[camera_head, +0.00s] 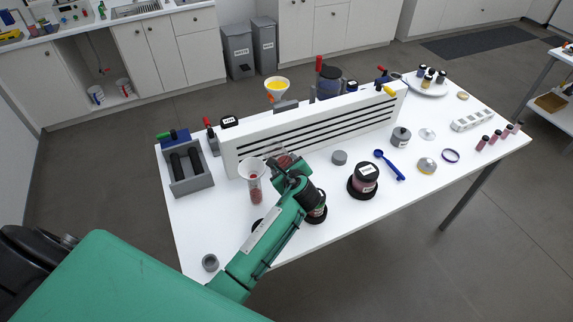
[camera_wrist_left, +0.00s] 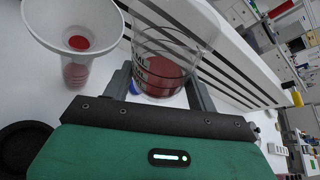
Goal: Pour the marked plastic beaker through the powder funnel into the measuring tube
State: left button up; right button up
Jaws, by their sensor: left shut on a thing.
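The clear plastic beaker (camera_head: 282,157) has dark printed marks and red powder in its lower part. It also shows in the left wrist view (camera_wrist_left: 172,40). My left gripper (camera_head: 281,170) is shut on it, with a finger on either side (camera_wrist_left: 166,88). The white powder funnel (camera_head: 249,168) sits in the top of the clear measuring tube (camera_head: 256,190), left of the beaker. The tube holds red powder. In the left wrist view the funnel (camera_wrist_left: 66,22) shows red at its throat, with the tube (camera_wrist_left: 75,74) below. The beaker's exact tilt is hard to tell. My right gripper is out of view.
A white slotted panel (camera_head: 318,129) stands behind the beaker and funnel. A grey rack (camera_head: 190,182) is at the left. A dark jar with a label (camera_head: 364,180), a blue spoon (camera_head: 390,165) and a grey jar (camera_head: 401,138) are to the right.

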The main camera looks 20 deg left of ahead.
aim_at(285, 154)
pick_arm(q)
jog(key=shift+s+a+r+n+t+h, duration=0.2)
jog(key=shift+r+n+t+h, duration=0.2)
jog(key=shift+r+n, duration=0.25)
jog(key=shift+w+d+r+n+t+h, duration=0.15)
jog(key=shift+r+n+t+h, duration=0.15)
jog(key=shift+r+n, duration=0.2)
jog(key=shift+w+d+r+n+t+h, duration=0.1)
jog(key=shift+r+n+t+h, duration=0.1)
jog(key=shift+r+n+t, duration=0.3)
jog(key=shift+r+n+t+h, duration=0.55)
jog(key=shift+r+n, duration=0.4)
jog(key=shift+n, duration=0.2)
jog(key=shift+r+n+t, duration=0.35)
jog(key=shift+r+n, duration=0.05)
jog(key=shift+s+a+r+n+t+h+b, duration=0.15)
jog(key=shift+r+n+t+h+b, duration=0.15)
jog(key=shift+r+n, duration=0.25)
jog(key=shift+s+a+r+n+t+h+b, duration=0.15)
jog(key=shift+r+n+t+b, duration=0.2)
jog(key=shift+n, duration=0.2)
jog(key=shift+r, duration=0.15)
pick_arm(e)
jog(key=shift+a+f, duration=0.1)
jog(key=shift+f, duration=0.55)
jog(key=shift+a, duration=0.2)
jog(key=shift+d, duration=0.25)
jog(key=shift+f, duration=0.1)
